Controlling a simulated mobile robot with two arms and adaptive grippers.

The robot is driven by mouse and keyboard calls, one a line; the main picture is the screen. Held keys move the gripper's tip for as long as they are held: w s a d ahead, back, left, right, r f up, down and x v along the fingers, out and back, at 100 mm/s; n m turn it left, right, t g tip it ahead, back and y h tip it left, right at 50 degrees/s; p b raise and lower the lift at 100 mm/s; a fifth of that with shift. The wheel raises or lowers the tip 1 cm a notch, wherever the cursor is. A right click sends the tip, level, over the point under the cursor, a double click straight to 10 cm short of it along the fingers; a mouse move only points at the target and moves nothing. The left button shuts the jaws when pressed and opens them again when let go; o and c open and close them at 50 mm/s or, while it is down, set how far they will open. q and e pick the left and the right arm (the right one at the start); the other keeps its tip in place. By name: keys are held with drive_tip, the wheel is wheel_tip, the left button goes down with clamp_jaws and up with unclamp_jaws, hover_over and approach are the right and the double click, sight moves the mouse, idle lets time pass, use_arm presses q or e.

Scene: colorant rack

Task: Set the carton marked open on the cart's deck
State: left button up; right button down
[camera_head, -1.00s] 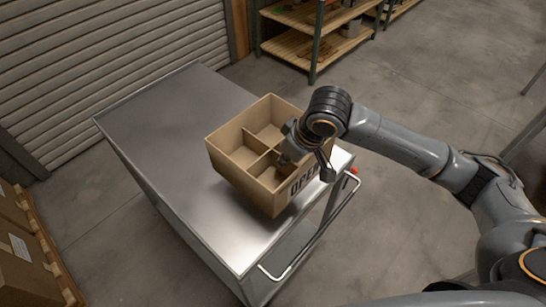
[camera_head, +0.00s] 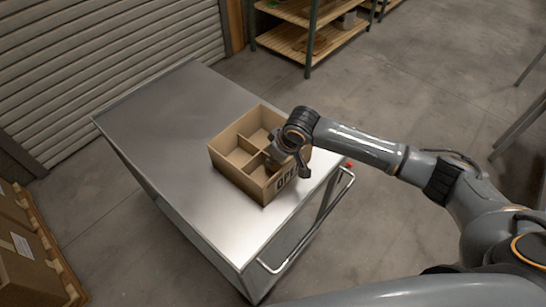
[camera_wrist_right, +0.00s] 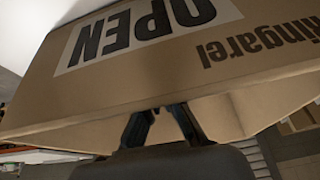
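The open-topped brown carton (camera_head: 240,180), with inner dividers and "OPEN" on one side, is upright over the near right part of the cart's metal deck (camera_head: 165,125). It looks level and down at the deck; I cannot tell whether a small gap remains. In the right wrist view, the fingers (camera_wrist_right: 165,122) straddle brown cardboard at the carton's rim, and the "OPEN" label (camera_wrist_right: 135,30) shows upside down. My left gripper is not in view.
The deck is bare to the left of and behind the carton. The cart's handle (camera_head: 318,225) runs along its right end. Other cartons (camera_head: 28,250) stand at the lower left, and a wooden shelf unit (camera_head: 310,40) stands at the back.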

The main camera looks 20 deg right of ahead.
drive_tip(key=c, duration=2)
unclamp_jaws()
drive_tip(key=shift+f, duration=0.15)
drive_tip(key=o, duration=0.5)
drive_tip(key=b+v, duration=0.1)
drive_tip(key=v, duration=1.1)
drive_tip(key=shift+a, duration=0.1)
